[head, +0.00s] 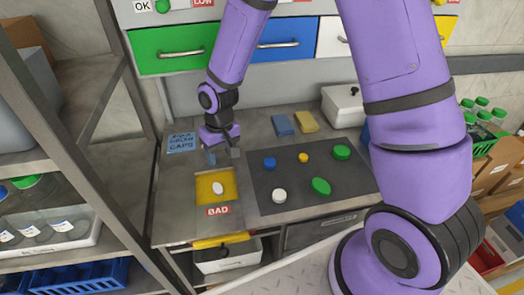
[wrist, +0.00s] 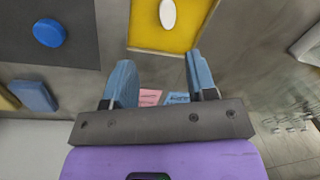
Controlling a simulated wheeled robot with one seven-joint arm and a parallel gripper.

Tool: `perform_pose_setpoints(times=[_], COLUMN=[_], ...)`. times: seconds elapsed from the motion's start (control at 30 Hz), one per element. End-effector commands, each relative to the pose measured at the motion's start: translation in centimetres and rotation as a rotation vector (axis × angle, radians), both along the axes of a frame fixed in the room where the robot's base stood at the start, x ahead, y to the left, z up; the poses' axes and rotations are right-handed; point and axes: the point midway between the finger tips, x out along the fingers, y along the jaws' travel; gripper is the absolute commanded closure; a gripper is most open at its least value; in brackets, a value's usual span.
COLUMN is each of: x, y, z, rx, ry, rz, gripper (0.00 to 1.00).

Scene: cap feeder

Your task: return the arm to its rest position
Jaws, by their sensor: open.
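My purple arm reaches over the workbench (head: 240,228) in the head view. My gripper (head: 222,155) is above the bench, behind the yellow square marked BAD. In the wrist view, my gripper (wrist: 160,72) has its two blue fingers apart with nothing between them. A white oval cap (head: 217,188) lies on the yellow square (head: 203,199); the cap also shows in the wrist view (wrist: 167,14), beyond the fingertips.
A dark mat (head: 263,179) holds blue (head: 269,163), yellow (head: 303,158), white (head: 279,196) and green (head: 321,186) caps. Drawers (head: 170,48) hang behind the arm. A metal shelf (head: 105,185) stands close on the left. A white box (head: 343,104) sits at the back right.

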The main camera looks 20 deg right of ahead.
Motion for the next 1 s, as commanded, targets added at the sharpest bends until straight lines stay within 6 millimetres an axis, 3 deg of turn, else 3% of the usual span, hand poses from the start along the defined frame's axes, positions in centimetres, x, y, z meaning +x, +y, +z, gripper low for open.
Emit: perform_pose_setpoints(times=[0.17,0.27,0.57,0.77,1.0], x=[0.0,0.1,-0.7,-2.7,-6.4], y=[-0.1,-0.8,-5.2,-8.3,-11.7], z=[0.3,1.6,10.4,16.1,22.0], rx=[-0.001,-0.007,-0.051,-0.072,-0.086], ry=[-0.004,-0.021,-0.121,-0.187,-0.261], rz=[-0.001,-0.006,-0.047,-0.084,-0.131], gripper=[0.48,0.48,0.48,0.48,0.48])
